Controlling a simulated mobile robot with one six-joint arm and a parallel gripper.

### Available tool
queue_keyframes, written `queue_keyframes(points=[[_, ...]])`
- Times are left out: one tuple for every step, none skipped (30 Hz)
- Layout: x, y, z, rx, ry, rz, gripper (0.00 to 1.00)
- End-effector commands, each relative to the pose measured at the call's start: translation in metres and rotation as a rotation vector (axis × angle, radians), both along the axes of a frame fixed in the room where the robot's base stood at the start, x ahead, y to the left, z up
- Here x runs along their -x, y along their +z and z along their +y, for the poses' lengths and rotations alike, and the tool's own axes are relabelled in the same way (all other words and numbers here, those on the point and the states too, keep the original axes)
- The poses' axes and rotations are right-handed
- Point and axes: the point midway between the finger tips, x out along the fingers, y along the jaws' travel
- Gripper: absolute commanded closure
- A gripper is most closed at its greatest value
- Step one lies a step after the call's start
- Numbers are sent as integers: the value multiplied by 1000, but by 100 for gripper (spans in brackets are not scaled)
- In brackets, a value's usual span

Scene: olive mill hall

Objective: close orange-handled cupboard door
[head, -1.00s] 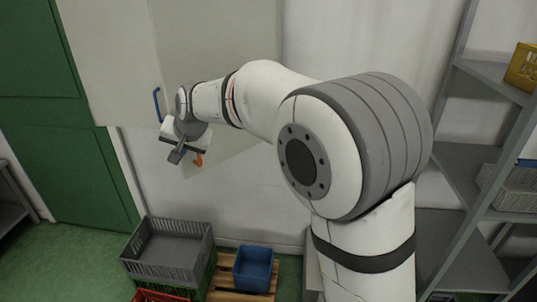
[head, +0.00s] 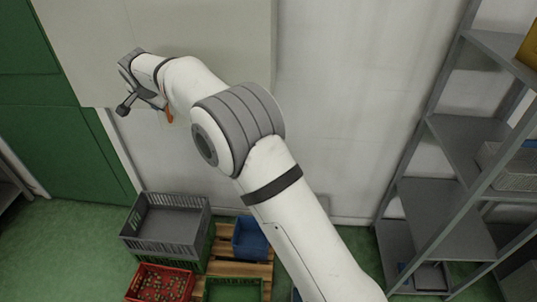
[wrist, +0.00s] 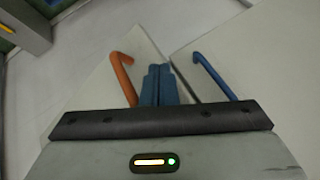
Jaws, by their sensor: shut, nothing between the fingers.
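The orange-handled cupboard door (head: 230,45) is a pale panel high on the wall, partly hidden by my arm in the head view. Its orange handle (head: 169,115) shows just below my wrist. In the wrist view the orange handle (wrist: 122,75) is left of my fingers, and a blue handle (wrist: 213,75) on the neighbouring door (wrist: 255,65) is to the right. The two doors' corners look offset there; I cannot tell if the orange-handled door is flush. My gripper (wrist: 158,70) is shut and empty between the handles; contact is unclear. The gripper (head: 123,108) also shows in the head view.
A grey crate (head: 148,246) is stacked below on the floor, beside a red crate of small items (head: 136,296) and a blue bin (head: 240,254) on a pallet. Metal shelving (head: 416,147) stands at right. A green door (head: 62,150) is at left.

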Motion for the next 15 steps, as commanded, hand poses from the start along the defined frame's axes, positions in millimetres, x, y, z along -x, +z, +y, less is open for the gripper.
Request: queue_keyframes(points=[[-6,0,3,-1,0,0,100],[-9,0,5,-2,1,-1,100],[-12,0,7,0,2,0,100],[-14,0,8,-1,3,0,100],[-16,0,10,-1,5,1,100],[-19,0,11,-1,5,1,100],[-20,0,12,-2,6,1,100],[-22,0,13,-2,7,1,100],[-24,0,14,-1,7,1,100],[-25,-1,15,0,8,2,100],[-26,0,16,-1,9,1,100],[-27,0,16,0,9,1,100],[-28,0,17,-1,10,1,100],[-29,0,17,-1,10,1,100],[-30,0,17,-1,10,1,100]])
